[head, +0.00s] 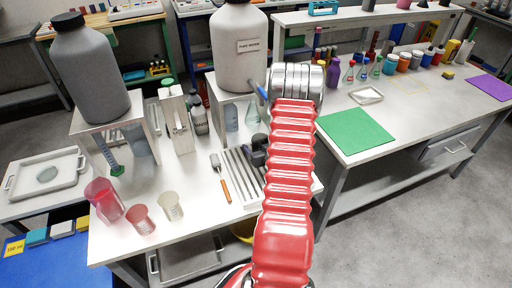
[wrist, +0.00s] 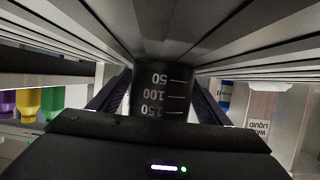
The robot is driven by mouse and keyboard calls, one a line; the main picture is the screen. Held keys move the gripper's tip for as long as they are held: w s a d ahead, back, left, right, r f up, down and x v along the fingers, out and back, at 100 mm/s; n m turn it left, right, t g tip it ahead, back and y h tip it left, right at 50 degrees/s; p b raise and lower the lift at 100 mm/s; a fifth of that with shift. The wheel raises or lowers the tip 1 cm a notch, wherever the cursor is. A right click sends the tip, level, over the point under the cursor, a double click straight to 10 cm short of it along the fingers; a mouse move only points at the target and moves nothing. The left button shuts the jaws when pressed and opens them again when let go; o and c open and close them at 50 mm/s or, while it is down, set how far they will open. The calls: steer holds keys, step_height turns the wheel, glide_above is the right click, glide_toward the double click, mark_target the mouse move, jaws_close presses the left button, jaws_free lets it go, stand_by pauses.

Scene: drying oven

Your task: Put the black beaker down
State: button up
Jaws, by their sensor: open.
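The black beaker (wrist: 162,98) has white marks of 50, 100 and 150 and sits between the two fingers of my gripper (wrist: 158,92) in the wrist view. The fingers stand open on either side of it. The beaker's far end meets the grey slats of a rack (wrist: 235,35); whether it fully rests there is hard to tell. In the head view the slatted rack (head: 237,178) lies on the white table, with a small dark shape at its right side, partly behind my red arm. I cannot separate beaker from gripper there.
A spatula with an orange handle (head: 221,178) lies left of the rack. A pink beaker (head: 105,199), a red beaker (head: 140,219) and a cream beaker (head: 170,206) stand at the front left. A large white bottle (head: 240,50) stands behind. A green mat (head: 355,130) lies on the right table.

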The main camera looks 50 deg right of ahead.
mark_target(260, 147)
steer(key=v, duration=1.2)
steer(key=shift+r, duration=0.1)
steer(key=shift+s, duration=0.1)
stand_by(0.5)
